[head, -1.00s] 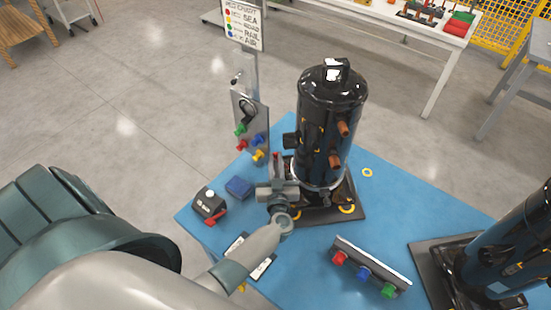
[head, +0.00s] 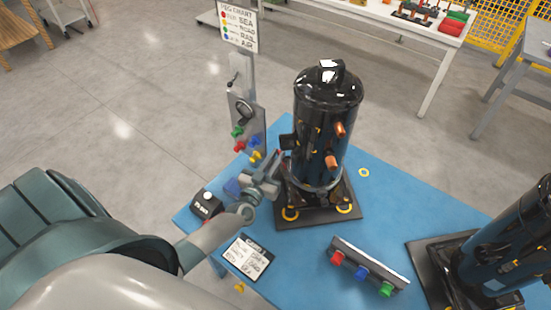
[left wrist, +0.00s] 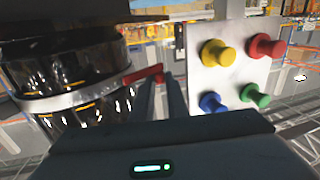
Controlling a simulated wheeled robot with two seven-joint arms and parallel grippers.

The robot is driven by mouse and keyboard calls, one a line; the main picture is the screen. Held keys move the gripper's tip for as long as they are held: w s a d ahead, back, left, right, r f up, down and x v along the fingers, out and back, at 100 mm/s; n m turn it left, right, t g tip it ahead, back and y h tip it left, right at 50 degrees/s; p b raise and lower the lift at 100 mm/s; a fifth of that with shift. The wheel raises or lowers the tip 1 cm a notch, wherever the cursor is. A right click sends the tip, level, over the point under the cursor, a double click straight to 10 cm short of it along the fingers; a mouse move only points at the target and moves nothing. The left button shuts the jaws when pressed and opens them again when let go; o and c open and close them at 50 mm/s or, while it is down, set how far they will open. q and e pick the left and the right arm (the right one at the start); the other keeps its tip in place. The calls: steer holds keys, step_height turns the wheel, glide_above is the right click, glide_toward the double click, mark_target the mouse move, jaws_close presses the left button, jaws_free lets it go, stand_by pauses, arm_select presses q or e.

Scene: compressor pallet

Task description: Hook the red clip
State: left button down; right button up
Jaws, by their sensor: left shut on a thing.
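My left gripper (head: 272,172) is beside the left side of the black compressor (head: 325,130), level with the metal band around its lower part. In the left wrist view the red clip (left wrist: 143,75) is a short red bar beside the shiny band (left wrist: 75,96). One end lies by the band and the other is at my narrow fingertips (left wrist: 165,80), which are shut on it. In the head view only a thin bit of red (head: 278,154) shows at the fingertips. Whether the clip is hooked on anything cannot be told. My right gripper is out of view.
An upright panel (head: 258,118) with coloured knobs stands left of the compressor. A dark box (head: 206,206), a label card (head: 248,257) and a strip with red, blue and green knobs (head: 372,259) are on the blue pallet (head: 310,252). A second compressor (head: 515,240) stands at right.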

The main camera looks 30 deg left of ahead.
arm_select(q)
steer(key=shift+r, duration=0.1)
steer(key=c, duration=1.7)
jaws_free()
steer(key=shift+c, duration=0.2)
steer(key=s+d+b, duration=0.2)
steer(key=s+b, duration=0.1)
steer(key=s, duration=1.4)
steer(key=shift+s, duration=0.15)
